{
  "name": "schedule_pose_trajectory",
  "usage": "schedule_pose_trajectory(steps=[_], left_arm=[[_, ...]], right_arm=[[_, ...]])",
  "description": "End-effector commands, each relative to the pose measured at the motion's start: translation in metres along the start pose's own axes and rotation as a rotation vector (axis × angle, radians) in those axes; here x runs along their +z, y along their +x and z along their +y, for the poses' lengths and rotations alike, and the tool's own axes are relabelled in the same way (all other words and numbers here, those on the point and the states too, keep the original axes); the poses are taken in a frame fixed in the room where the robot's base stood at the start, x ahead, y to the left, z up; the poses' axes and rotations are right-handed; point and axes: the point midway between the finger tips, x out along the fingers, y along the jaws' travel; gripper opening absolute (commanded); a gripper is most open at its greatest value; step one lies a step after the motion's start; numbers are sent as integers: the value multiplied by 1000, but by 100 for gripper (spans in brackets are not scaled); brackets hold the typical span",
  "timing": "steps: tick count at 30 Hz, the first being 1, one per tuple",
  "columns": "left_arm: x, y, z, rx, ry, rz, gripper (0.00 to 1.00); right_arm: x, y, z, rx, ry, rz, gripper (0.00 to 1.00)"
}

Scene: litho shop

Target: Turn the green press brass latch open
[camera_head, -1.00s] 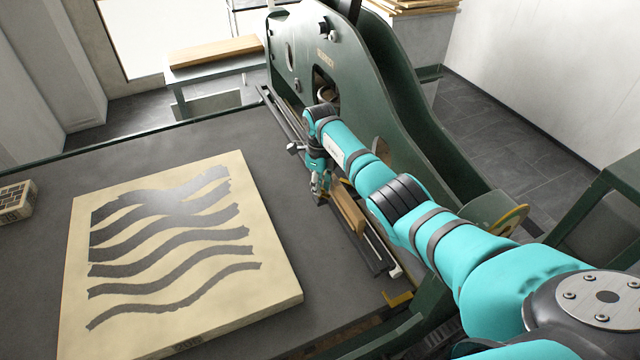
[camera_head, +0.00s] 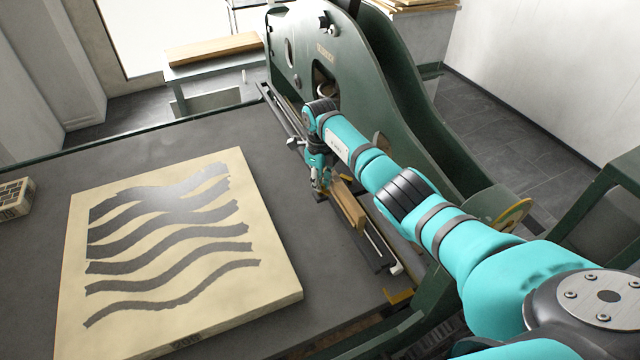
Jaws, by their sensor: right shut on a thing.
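The green press (camera_head: 360,75) stands at the upper middle, its tall side frame rising beyond the dark press bed. My right arm reaches in from the lower right. My right gripper (camera_head: 321,189) points down at the press's near side, beside the rail along the bed edge. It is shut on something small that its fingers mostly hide. A brass-coloured bit shows at the fingertips, so it seems to be the brass latch; its angle cannot be made out. My left gripper is not in view.
A stone slab with dark wavy stripes (camera_head: 180,250) lies on the dark bed (camera_head: 290,310). A small patterned block (camera_head: 14,198) lies at the left edge. A wooden bar (camera_head: 347,205) lies right beside my right gripper. A bench with a board (camera_head: 213,49) stands behind.

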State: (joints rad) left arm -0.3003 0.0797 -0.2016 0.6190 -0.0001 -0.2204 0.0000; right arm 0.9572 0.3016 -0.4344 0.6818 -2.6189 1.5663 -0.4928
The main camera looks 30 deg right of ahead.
Motion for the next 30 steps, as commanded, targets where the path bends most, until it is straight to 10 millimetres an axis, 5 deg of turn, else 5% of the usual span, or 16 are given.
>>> schedule_pose_trajectory(steps=[9, 30], left_arm=[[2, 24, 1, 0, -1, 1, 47], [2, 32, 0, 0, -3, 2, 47]], right_arm=[[0, 2, -1, -3, 182, 0, 0], [0, 0, 0, 0, 571, 0, 0]])
